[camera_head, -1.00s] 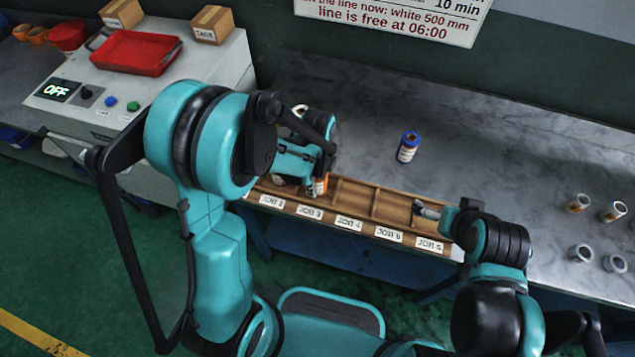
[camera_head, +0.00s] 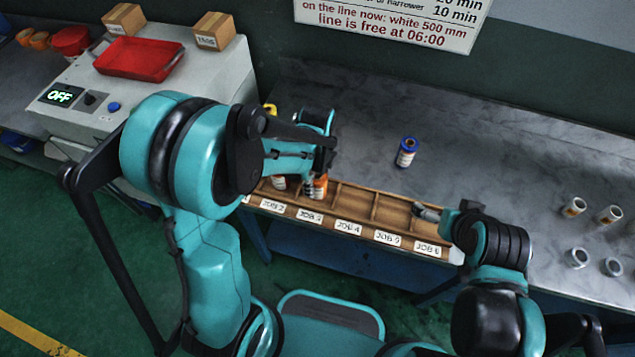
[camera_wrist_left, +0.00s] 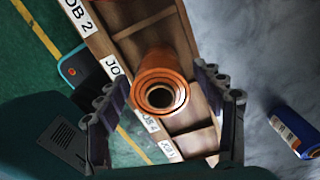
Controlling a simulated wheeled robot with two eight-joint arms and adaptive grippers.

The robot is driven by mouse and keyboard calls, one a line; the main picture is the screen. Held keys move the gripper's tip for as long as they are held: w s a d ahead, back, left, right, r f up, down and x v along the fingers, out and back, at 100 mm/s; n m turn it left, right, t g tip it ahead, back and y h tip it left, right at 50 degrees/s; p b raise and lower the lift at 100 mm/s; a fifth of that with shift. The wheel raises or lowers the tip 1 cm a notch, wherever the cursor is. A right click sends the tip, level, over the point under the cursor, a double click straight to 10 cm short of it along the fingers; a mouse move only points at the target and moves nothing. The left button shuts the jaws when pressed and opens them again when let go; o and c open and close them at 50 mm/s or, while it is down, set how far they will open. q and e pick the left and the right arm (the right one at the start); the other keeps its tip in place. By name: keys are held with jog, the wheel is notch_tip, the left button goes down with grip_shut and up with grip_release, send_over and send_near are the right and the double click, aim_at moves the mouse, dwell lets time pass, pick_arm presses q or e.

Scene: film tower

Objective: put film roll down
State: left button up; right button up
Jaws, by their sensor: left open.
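An orange film roll (camera_head: 317,188) with a white label stands in the wooden rack (camera_head: 352,212), in the compartment behind the JOB 3 label. In the left wrist view the orange roll (camera_wrist_left: 160,88) shows end-on, with its dark core hole facing the camera. My left gripper (camera_head: 324,158) is above the roll. Its two fingers are spread on either side of the roll, with gaps showing in the wrist view. My right gripper (camera_head: 428,211) is over the right end of the rack; its jaws are too small to read.
Another roll (camera_head: 279,183) stands in the rack to the left, partly hidden by my left arm. A blue-capped roll (camera_head: 407,152) stands on the grey bench behind the rack. Several small rolls (camera_head: 573,207) stand at the right.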

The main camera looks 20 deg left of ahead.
pick_arm(q)
notch_tip(320, 180, up, 8)
jog(key=shift+f+p, duration=0.2)
jog(key=shift+p, duration=0.85)
jog(key=shift+s+r, duration=0.15)
jog(key=shift+r, duration=0.2)
jog(key=s+a+r+n+t, duration=0.2)
jog(key=s+r+n, duration=0.3)
jog(key=n, duration=0.5)
jog(key=s+a+r+n+t, duration=0.2)
jog(key=s+r+n+t, duration=0.2)
jog(key=n, duration=0.6)
jog(key=shift+s+a+r+n+t, duration=0.35)
jog(key=shift+s+t, duration=0.15)
jog(key=shift+t, duration=0.1)
jog(key=shift+f, duration=0.1)
notch_tip(320, 180, down, 3)
jog(key=b, duration=0.2)
jog(key=shift+r+b, duration=0.2)
jog(key=shift+b, duration=0.2)
